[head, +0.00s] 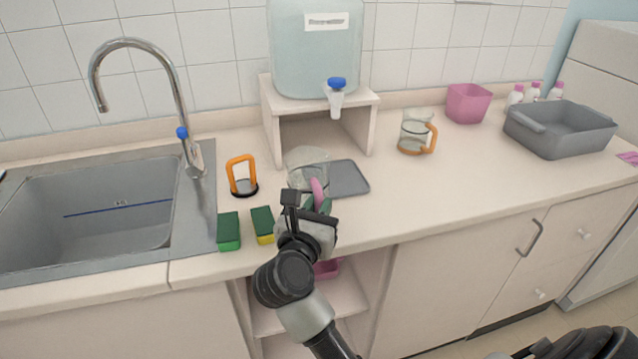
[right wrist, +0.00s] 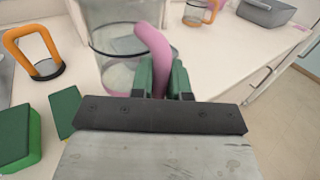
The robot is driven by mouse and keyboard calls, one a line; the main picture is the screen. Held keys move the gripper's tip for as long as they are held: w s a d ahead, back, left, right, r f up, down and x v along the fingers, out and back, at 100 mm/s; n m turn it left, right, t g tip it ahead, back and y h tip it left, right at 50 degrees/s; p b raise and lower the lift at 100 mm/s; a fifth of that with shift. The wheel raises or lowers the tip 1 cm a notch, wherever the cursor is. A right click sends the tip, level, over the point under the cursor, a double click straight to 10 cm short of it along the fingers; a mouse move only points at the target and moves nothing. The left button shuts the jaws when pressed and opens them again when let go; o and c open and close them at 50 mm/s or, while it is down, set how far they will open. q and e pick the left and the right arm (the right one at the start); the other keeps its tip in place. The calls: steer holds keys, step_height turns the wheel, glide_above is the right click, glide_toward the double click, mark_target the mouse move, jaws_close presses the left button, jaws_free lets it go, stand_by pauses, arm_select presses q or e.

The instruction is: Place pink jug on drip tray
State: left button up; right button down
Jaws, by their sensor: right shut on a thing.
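The pink jug (head: 307,161) is a clear jug with a pink handle (right wrist: 155,55). My right gripper (head: 317,204) is shut on this handle, its green fingertips (right wrist: 161,82) on either side of it. The jug looks upright. The drip tray (head: 348,180) is a flat grey tray on the counter, in front of the water dispenser's stand. In the head view the jug covers the tray's left part. I cannot tell whether the jug's base touches the tray or the counter, as the gripper hides it. My left gripper is not in view.
A water dispenser (head: 315,50) with a blue tap stands behind the tray. Two sponges (head: 229,231) and an orange-handled object (head: 242,178) are to the left, near the sink (head: 95,210). An orange-handled jug (head: 415,132), a pink container (head: 467,103) and a grey tub (head: 560,130) are right.

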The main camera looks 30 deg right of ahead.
steer(key=p+x, duration=0.1)
steer(key=x, duration=0.5)
steer(key=p+x, duration=0.1)
steer(key=x, duration=1.1)
steer(key=shift+f+p, duration=0.3)
steer(key=shift+p, duration=0.1)
step_height(320, 180, down, 3)
steer(key=shift+s+r, duration=0.1)
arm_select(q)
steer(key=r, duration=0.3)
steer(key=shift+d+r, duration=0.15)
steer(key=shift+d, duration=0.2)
arm_select(e)
steer(key=shift+f, duration=0.3)
steer(key=c, duration=1.1)
jaws_free()
